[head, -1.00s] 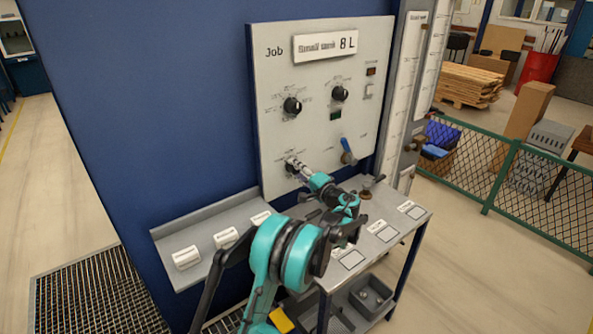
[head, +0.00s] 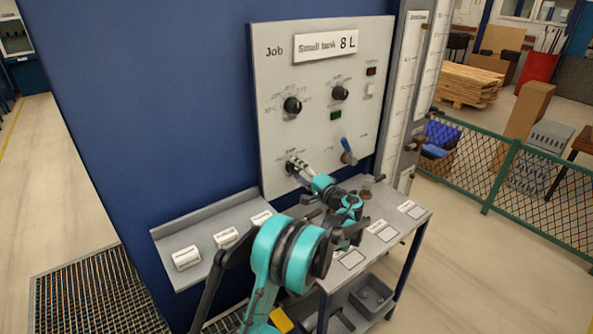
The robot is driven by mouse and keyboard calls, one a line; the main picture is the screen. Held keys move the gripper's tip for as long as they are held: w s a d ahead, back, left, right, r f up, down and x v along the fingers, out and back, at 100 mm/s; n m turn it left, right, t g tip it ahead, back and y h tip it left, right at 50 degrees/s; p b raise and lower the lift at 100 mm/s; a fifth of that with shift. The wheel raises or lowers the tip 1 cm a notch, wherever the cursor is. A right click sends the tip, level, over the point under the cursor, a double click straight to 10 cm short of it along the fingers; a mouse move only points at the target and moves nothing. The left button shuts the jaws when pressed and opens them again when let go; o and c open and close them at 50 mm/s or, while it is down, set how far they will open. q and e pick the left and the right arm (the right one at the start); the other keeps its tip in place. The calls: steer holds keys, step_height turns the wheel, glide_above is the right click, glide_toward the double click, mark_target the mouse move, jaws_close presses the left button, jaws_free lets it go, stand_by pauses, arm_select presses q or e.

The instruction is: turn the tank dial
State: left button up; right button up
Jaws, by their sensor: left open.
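The light grey panel (head: 321,120) on the blue wall carries a sign reading "Small tank 8 L" (head: 326,44). It has an upper left black dial (head: 292,105), an upper right black dial (head: 340,93) and a lower left dark dial (head: 291,167). The small labels are too blurred to tell which is the tank dial. My left gripper (head: 296,166) is open at the lower left dial, its fingertips at or around the knob and partly covering it. I cannot tell whether they touch it. My right gripper is not in view.
A blue-handled lever (head: 348,152) sits right of my left gripper on the panel. A grey bench (head: 408,228) with labelled spots stands below, with a small fitting (head: 366,188) near the panel. Vertical gauges (head: 404,90) stand at the panel's right.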

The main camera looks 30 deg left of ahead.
arm_select(q)
steer(key=v, duration=1.1)
steer(key=s+d+h, duration=0.2)
steer(key=s+h, duration=0.5)
steer(key=s, duration=0.6)
steer(key=s+d+f+h, duration=0.2)
steer(key=s+d+h, duration=0.1)
steer(key=s, duration=0.4)
steer(key=s+d+f+n+h, duration=0.1)
steer(key=s+d+f+h, duration=0.1)
steer(key=s+d, duration=0.4)
steer(key=s+d+f+n+h, duration=0.1)
steer(key=s+d+f+h, duration=0.2)
steer(key=s, duration=0.5)
steer(key=shift+d+h, duration=0.8)
steer(key=shift+d, duration=0.4)
